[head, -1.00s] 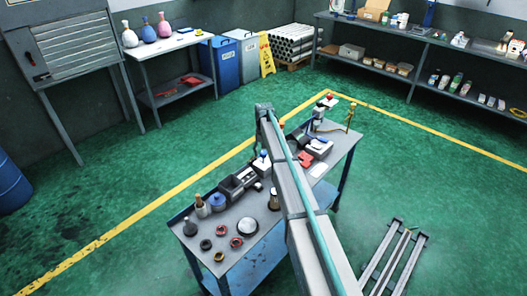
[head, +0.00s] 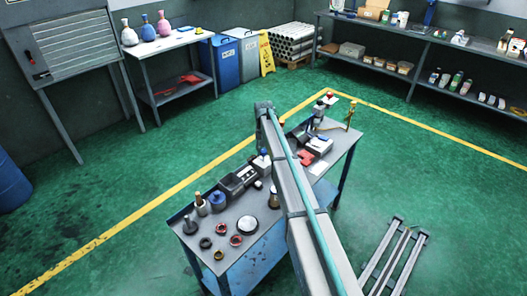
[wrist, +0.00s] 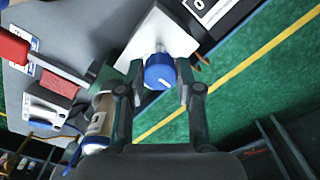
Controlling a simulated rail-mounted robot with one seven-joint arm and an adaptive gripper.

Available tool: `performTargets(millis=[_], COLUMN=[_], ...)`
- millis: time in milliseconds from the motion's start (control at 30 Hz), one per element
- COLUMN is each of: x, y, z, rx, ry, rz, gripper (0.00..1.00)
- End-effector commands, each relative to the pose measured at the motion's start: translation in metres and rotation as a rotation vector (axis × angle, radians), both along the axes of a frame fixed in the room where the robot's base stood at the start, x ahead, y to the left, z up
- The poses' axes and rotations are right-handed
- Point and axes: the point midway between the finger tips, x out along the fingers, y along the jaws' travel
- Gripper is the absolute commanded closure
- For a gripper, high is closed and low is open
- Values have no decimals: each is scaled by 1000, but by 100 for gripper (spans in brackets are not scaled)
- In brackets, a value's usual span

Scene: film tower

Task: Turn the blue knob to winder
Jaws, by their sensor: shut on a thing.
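The blue knob (wrist: 160,71) sits on a white, boxy mount (wrist: 157,42) in the wrist view. My gripper (wrist: 160,82) has one finger on each side of the knob and is shut on it. The near side of the knob faces my camera, and I cannot read any winder mark beside it. In the head view the blue knob (head: 264,153) shows small on the workbench, just left of my arm. My arm hides the gripper there.
In the wrist view a bottle (wrist: 101,115) stands close to the left finger, with a red part (wrist: 57,84) farther left.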

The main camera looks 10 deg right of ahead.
Motion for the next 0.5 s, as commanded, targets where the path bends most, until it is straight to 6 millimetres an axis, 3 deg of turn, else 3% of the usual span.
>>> performTargets(millis=[500], x=[0], y=[0], z=[-2], rx=[0], ry=[0], rz=[-381], gripper=[100])
